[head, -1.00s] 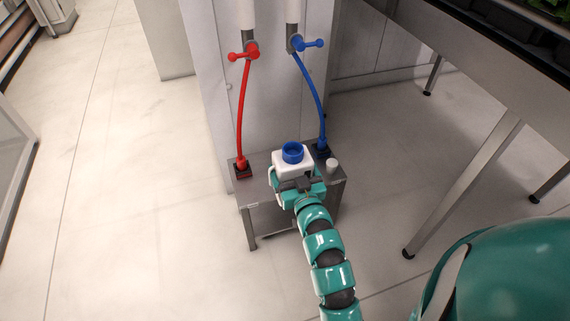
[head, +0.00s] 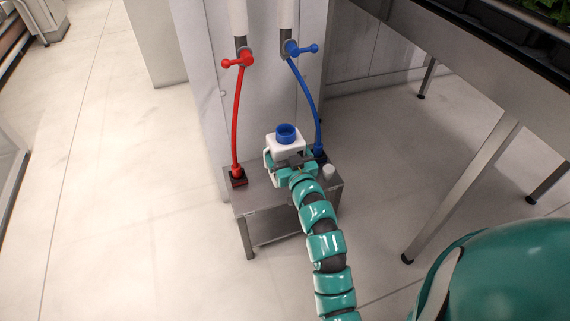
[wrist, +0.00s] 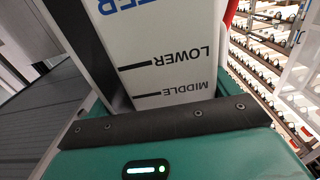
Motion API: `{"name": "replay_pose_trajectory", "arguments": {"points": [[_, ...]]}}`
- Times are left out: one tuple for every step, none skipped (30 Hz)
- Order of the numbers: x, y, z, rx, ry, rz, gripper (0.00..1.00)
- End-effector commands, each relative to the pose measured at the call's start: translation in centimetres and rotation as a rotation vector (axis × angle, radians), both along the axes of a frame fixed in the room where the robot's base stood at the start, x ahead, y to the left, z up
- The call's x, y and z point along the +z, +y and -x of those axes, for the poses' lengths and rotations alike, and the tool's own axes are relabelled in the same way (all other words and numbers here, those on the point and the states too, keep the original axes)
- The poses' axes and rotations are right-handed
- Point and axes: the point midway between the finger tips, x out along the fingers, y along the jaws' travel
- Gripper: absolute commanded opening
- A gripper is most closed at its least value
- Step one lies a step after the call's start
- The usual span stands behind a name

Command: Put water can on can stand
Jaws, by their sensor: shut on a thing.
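The water can (head: 287,146) is white with a blue cap and stands upright in my gripper (head: 292,165). In the wrist view the can (wrist: 165,50) fills the space before the jaw and shows the marks LOWER and MIDDLE and part of a blue word. My gripper is shut on it. In the head view the can is over the middle of the grey metal can stand (head: 265,196), between the red and blue hoses. The gripper hides the can's base, so I cannot tell whether it touches the stand top.
A red hose (head: 236,120) and a blue hose (head: 309,100) run down from taps on the wall to the stand's back corners. A small white cap (head: 329,171) sits on the stand's right side. A table leg (head: 460,190) stands to the right. The floor at left is clear.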

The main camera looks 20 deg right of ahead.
Motion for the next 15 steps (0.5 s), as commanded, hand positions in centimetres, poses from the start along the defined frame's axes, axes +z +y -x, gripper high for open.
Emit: {"name": "replay_pose_trajectory", "arguments": {"points": [[-1.5,-0.2,-0.9,0.001,0.005,0.001,0.61],[-2.1,-0.3,-1.3,0.001,0.004,0.001,0.61],[-2.7,-0.5,-1.8,0.000,0.002,0.001,0.61],[-3.2,-0.6,-2.2,0.000,0.003,0.002,0.61],[-3.8,-0.7,-2.5,0.001,0.004,0.001,0.61],[-4.3,-0.8,-2.9,0.001,0.005,0.001,0.61],[-4.5,-0.9,-3.2,0.001,0.004,0.000,0.61],[-4.8,-0.9,-3.5,0.001,0.003,0.001,0.61],[-5.0,-1.0,-3.7,0.001,0.002,0.001,0.61],[-5.1,-1.0,-3.9,0.001,0.001,0.000,0.61],[-5.2,-1.1,-4.0,0.001,0.001,0.000,0.61],[-5.3,-1.1,-4.1,0.001,0.001,-0.001,0.61],[-5.4,-1.1,-4.2,0.001,0.001,-0.001,0.61],[-5.5,-1.2,-4.3,0.001,0.000,-0.001,0.61],[-5.7,-1.2,-4.4,0.001,0.000,-0.001,0.61]]}}
